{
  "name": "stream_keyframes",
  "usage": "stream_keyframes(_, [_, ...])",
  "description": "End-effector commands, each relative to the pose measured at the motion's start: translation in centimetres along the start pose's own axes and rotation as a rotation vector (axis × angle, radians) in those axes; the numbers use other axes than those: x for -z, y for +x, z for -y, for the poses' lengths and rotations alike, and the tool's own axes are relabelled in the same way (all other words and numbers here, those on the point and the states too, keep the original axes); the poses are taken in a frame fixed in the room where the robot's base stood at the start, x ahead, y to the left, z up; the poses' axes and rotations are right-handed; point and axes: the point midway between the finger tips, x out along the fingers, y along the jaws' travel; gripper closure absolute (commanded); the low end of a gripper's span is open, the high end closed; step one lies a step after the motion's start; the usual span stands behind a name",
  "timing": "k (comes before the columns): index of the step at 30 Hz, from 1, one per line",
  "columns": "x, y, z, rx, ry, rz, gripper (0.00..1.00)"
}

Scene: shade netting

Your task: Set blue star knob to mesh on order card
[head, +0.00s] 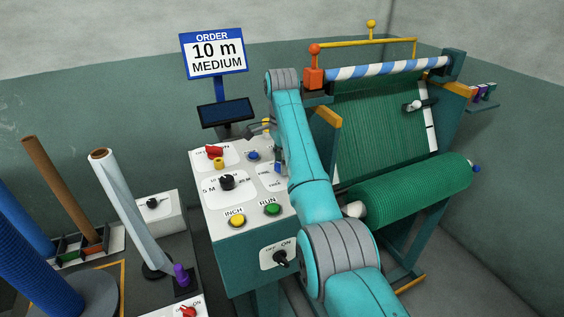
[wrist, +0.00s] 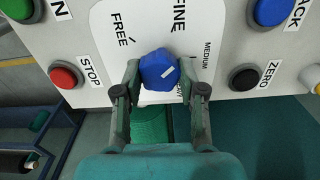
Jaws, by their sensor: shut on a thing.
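The order card (head: 214,52) stands above the console in the head view and reads 10 m MEDIUM. The blue star knob (wrist: 160,70) is on a white dial plate (wrist: 112,22) in the wrist view. My gripper (wrist: 160,74) is shut on the knob, with one finger on each side of it. The knob's white mark points right and slightly up, toward the MEDIUM label (wrist: 207,55). FINE is above and FREE is at the upper left. A label below the knob is mostly hidden. In the head view my arm hides most of this dial.
Close around the knob are a red STOP button (wrist: 63,75), a black ZERO button (wrist: 243,77) and a blue button (wrist: 272,11). The console (head: 240,245) also has RUN (head: 272,209) and INCH (head: 237,220) buttons. A green netting roll (head: 415,190) stands right of my arm.

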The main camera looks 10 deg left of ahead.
Motion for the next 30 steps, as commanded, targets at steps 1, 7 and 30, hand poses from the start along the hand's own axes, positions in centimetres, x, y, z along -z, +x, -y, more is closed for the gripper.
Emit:
stream_keyframes(1, [-0.02, 0.04, 0.0, 0.0, 0.043, 0.0, 0.95])
stream_keyframes(7, [-0.02, 0.04, 0.0, 0.0, 0.233, 0.0, 0.95])
stream_keyframes(30, [-0.02, 0.03, 0.01, 0.0, 0.712, 0.0, 0.95])
